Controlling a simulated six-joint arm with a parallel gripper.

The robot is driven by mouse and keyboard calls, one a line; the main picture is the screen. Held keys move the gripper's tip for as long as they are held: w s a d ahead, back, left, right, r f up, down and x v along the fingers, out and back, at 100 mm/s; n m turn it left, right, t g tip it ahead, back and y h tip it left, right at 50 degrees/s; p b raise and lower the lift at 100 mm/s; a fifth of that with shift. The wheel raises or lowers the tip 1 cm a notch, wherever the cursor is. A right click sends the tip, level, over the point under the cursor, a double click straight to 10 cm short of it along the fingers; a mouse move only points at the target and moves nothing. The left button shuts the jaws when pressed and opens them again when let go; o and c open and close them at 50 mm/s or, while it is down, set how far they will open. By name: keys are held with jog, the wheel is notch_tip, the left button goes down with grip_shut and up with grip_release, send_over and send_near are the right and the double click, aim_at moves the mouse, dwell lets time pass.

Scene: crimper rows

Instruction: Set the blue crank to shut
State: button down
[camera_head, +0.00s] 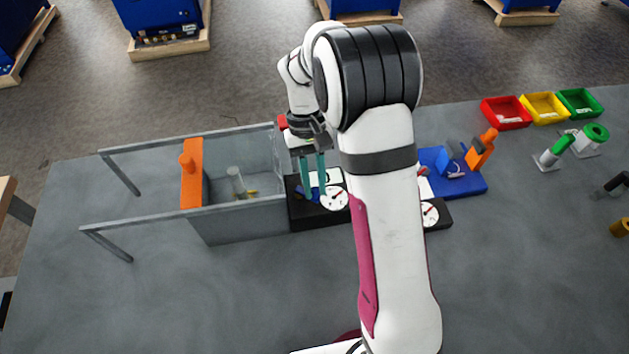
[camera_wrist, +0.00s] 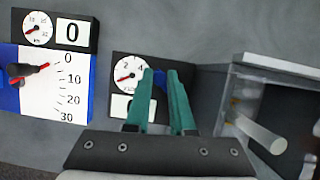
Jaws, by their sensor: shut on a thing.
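The blue crank (camera_wrist: 159,82) shows between the teal fingers of my gripper (camera_wrist: 160,73) in the wrist view. My gripper (camera_head: 314,195) is shut on the crank, and the fingers hide most of it. The crank belongs to a black unit (camera_head: 306,217) that also carries a round dial (camera_head: 334,198) with a red needle. A white number window (camera_wrist: 123,105) below the dial is partly hidden by the fingers.
Left of the unit stands a grey railed box (camera_head: 240,221) with an orange slide (camera_head: 192,180). To the right are a second dial (camera_head: 430,214), a blue base (camera_head: 466,186) with an orange handle (camera_head: 482,150), green-handled fixtures (camera_head: 550,155) and coloured bins (camera_head: 506,113). The front table is clear.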

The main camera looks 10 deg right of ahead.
jog(key=m, duration=0.1)
jog(key=m+y, duration=0.1)
jog(key=m, duration=0.1)
jog(key=s+a+m+y, duration=0.1)
jog(key=shift+m, duration=0.4)
jog(key=shift+s+a+m+t+y, duration=0.1)
jog(key=shift+a+m+t+y, duration=0.15)
jog(key=shift+m, duration=0.6)
jog(key=shift+s+a+m+t+y, duration=0.1)
jog(key=shift+a+m+t+y, duration=0.15)
jog(key=shift+m, duration=0.55)
jog(key=shift+s+a+m+t+y, duration=0.1)
jog(key=shift+a+m+t+y, duration=0.15)
jog(key=shift+m, duration=0.6)
jog(key=shift+a, duration=0.1)
jog(key=c, duration=0.8)
grip_release()
jog(key=shift+o, duration=0.2)
